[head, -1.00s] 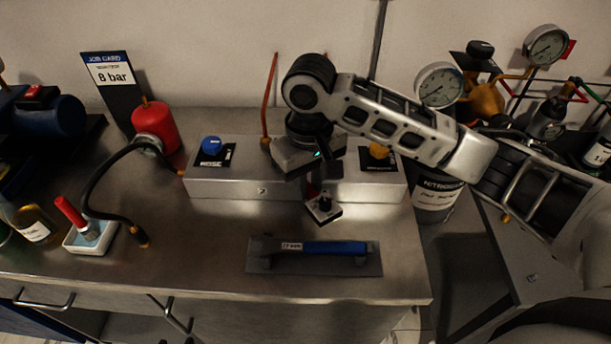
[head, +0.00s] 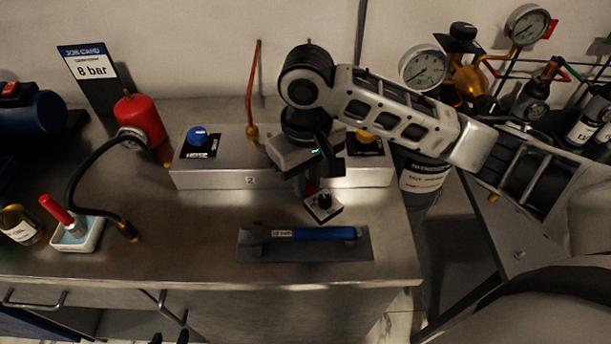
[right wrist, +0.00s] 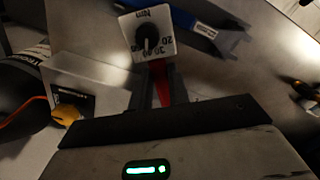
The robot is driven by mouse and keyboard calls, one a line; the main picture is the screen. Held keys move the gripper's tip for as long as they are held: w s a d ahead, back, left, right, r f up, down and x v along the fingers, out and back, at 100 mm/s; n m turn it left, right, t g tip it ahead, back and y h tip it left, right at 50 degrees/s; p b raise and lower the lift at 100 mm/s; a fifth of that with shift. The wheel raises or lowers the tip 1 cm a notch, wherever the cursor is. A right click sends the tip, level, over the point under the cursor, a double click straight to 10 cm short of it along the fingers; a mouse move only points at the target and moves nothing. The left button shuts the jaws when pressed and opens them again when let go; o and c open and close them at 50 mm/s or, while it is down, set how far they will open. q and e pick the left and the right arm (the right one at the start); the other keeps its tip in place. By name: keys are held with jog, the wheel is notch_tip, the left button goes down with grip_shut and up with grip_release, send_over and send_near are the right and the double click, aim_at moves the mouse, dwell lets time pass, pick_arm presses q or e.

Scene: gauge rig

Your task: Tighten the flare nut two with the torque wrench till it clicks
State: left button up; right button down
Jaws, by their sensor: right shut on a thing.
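My right gripper (head: 312,184) points down in front of the grey box's front face. It is shut on a red-handled tool, which I take to be the torque wrench (head: 323,206). Its white square face with a black knob shows below the fingers. In the right wrist view the fingers (right wrist: 160,88) close around the red part, and the face (right wrist: 147,33) reads Nm with numbers. A second pipe is mostly hidden behind my arm.
A blue-handled tool (head: 315,234) lies on a grey tray (head: 345,252) in front. The box (head: 210,178) carries a blue knob (head: 197,135) and a yellow knob (head: 366,137). A black hose (head: 84,170) and red cylinder (head: 140,117) stand left. Gauges (head: 423,68) stand right.

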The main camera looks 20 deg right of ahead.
jog(key=shift+r, duration=2.15)
